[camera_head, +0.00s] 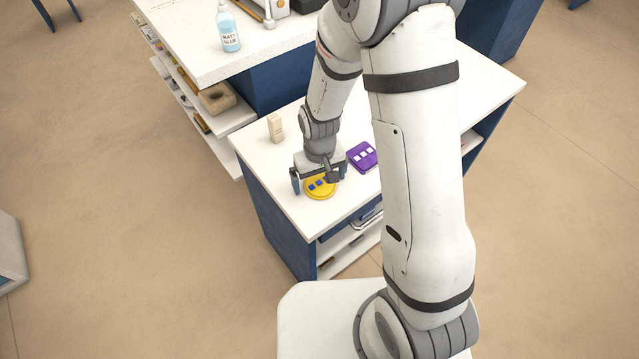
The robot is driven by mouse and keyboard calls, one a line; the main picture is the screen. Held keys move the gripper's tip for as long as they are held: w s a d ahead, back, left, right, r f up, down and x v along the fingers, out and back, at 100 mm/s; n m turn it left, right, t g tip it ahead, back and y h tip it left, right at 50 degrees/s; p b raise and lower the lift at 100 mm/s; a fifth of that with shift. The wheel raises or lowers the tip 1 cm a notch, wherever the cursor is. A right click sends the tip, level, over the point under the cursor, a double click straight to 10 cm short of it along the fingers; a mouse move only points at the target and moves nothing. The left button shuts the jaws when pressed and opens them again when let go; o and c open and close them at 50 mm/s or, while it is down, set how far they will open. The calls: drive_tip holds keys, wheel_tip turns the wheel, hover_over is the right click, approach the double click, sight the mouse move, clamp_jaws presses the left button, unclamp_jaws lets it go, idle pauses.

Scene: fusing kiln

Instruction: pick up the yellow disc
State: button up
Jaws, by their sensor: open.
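The yellow disc (321,191) lies flat on the white worktop (337,211), near its front left corner. It carries small blue squares on top. My gripper (318,186) is right above the disc, pointing down, with its fingers apart and its body covering the disc's far part. One finger shows at the left of the disc and the other near its right side. I cannot tell from this view whether the fingers touch the disc.
A purple piece (362,156) with white squares lies just right of my gripper. A small beige block (275,127) stands behind it to the left. A glue bottle (228,27) stands on the higher table (197,60) at the back. My arm hides the worktop's right middle.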

drive_tip(key=shift+c, duration=0.4)
drive_tip(key=c, duration=1.1)
drive_tip(key=shift+r, duration=0.1)
